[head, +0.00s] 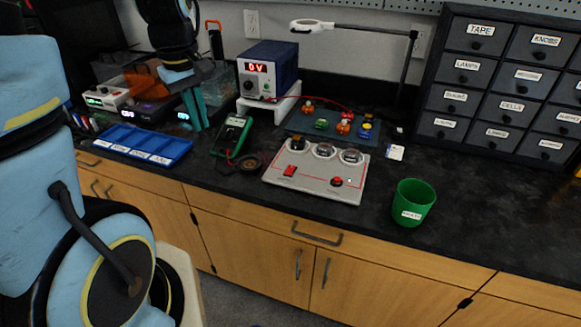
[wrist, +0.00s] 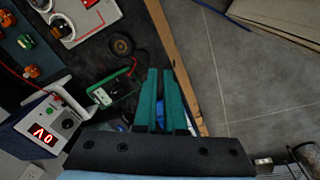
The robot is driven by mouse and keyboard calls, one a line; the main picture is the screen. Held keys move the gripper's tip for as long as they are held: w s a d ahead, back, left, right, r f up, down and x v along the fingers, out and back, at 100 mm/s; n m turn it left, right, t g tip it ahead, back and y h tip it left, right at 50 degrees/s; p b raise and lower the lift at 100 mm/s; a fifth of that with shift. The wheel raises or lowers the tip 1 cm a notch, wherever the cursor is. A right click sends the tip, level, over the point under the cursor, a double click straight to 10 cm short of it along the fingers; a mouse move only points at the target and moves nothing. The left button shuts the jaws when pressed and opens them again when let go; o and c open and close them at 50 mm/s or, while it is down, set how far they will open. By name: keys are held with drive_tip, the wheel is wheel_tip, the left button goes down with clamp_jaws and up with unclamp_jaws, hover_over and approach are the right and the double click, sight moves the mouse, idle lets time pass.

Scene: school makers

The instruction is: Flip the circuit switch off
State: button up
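The light grey circuit board (head: 325,194) lies on the dark bench in the head view, with several round parts along its back edge. A red switch (head: 289,171) sits at its front left and a round red-and-black part (head: 336,182) at its front right. I cannot tell the switch's position. The board's edge also shows at the top left of the wrist view (wrist: 86,22). My gripper (head: 198,122) hangs left of the board, over the bench near the blue tray, well apart from the switch. Its teal fingers (wrist: 161,72) are close together with a narrow gap and hold nothing.
A multimeter (head: 232,135) and a dark round disc (head: 247,163) lie between my gripper and the board. The power supply (head: 267,70) reads "0 V" behind. A blue tray (head: 136,142) lies left, a green cup (head: 412,202) right. A lamp arm (head: 365,29) spans above.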

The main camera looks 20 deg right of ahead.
drive_tip(key=d+f+n+b, duration=0.1)
drive_tip(key=d, duration=0.2)
drive_tip(key=d+f+n+b, duration=0.1)
drive_tip(key=d, duration=0.3)
drive_tip(key=d+f+n+b, duration=0.1)
drive_tip(key=d+b, duration=0.1)
drive_tip(key=d, duration=0.1)
drive_tip(key=shift+w+d, duration=0.25)
drive_tip(key=shift+d, duration=0.15)
clamp_jaws()
drive_tip(key=n+b, duration=0.2)
drive_tip(key=n, duration=0.1)
hover_over(292, 167)
drive_tip(key=s+a, duration=0.1)
drive_tip(key=s, duration=0.1)
drive_tip(key=shift+w+a+f, duration=0.2)
drive_tip(key=shift+f, duration=0.05)
drive_tip(key=f, duration=0.9)
drive_tip(key=w+d+f, duration=0.1)
drive_tip(key=f, duration=0.4)
drive_tip(key=shift+w+d, duration=0.1)
